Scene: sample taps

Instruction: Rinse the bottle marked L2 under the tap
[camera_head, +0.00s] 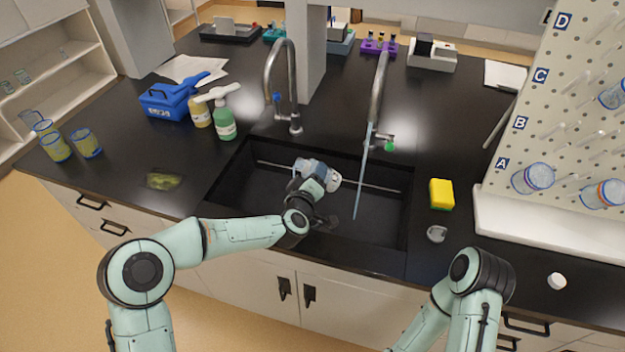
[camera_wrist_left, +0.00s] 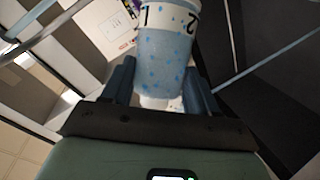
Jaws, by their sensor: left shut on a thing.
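My left gripper (camera_head: 316,187) is over the sink (camera_head: 262,196), shut on a bottle (camera_head: 324,168). In the left wrist view the bottle (camera_wrist_left: 165,62) sits between the two fingers, pale with blue specks. Its white band shows a 2 and another mark, partly cut off. The right tap (camera_head: 379,88) has a green-marked handle, and a blue water stream (camera_head: 362,175) falls from it into the sink. The bottle is tilted and left of the stream, apart from it in the head view. The left tap (camera_head: 281,75) has a blue mark and shows no stream. My right gripper is out of view.
A yellow sponge (camera_head: 441,194) and a small grey item (camera_head: 436,234) lie right of the sink. A pegboard rack (camera_head: 570,120) with bottles stands further right. Soap bottles (camera_head: 225,124), a blue caddy (camera_head: 165,103) and beakers (camera_head: 86,143) stand left.

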